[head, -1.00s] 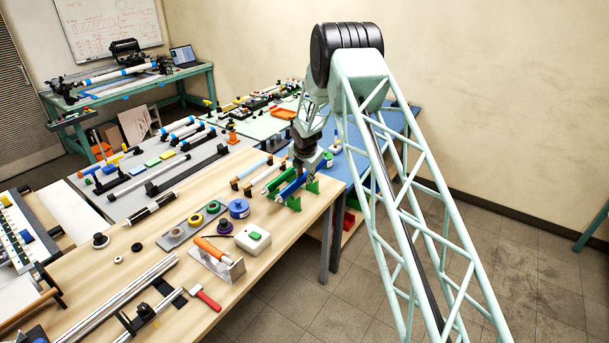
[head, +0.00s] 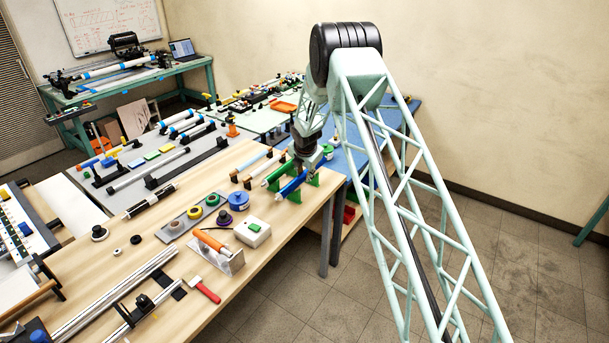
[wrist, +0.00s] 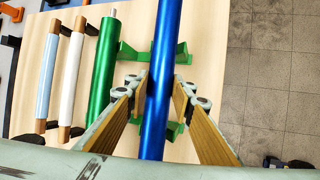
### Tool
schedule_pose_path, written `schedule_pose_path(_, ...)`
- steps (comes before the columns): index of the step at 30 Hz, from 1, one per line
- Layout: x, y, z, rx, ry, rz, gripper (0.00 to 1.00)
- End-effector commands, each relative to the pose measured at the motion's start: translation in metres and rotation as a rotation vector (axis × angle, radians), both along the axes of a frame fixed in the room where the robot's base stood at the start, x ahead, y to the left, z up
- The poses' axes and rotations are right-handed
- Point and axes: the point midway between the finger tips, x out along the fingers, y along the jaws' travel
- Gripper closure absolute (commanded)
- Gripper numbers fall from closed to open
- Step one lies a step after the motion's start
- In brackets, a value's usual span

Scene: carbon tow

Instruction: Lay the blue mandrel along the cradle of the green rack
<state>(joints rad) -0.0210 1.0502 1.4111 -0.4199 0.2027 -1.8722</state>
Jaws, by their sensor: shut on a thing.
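The blue mandrel (wrist: 165,60) runs lengthwise through the middle of the wrist view. My gripper (wrist: 160,92) is shut on it, one finger on each side. In the head view my gripper (head: 304,160) points down, with the blue mandrel (head: 294,186) below it. The green rack (wrist: 127,54) lies beneath the mandrel, with green pieces showing on both sides of it; in the head view the rack (head: 312,180) is near the table's right edge. The mandrel runs along the rack. I cannot tell whether it touches the cradle, and it hides the cradle's middle.
A green roller (wrist: 103,70) lies left of the mandrel, with a white roller (wrist: 72,72) and a light blue roller (wrist: 48,70) beyond. The wooden table (head: 150,240) ends close to the rack's right. A blue spool (head: 239,200) and a white box (head: 252,233) stand nearer.

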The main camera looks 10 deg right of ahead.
Motion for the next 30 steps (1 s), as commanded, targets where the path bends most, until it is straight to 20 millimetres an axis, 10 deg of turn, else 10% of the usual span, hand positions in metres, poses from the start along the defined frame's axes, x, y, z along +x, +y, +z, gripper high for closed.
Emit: schedule_pose_path(30,0.0,0.0,-0.01,0.001,-0.001,0.0,0.93)
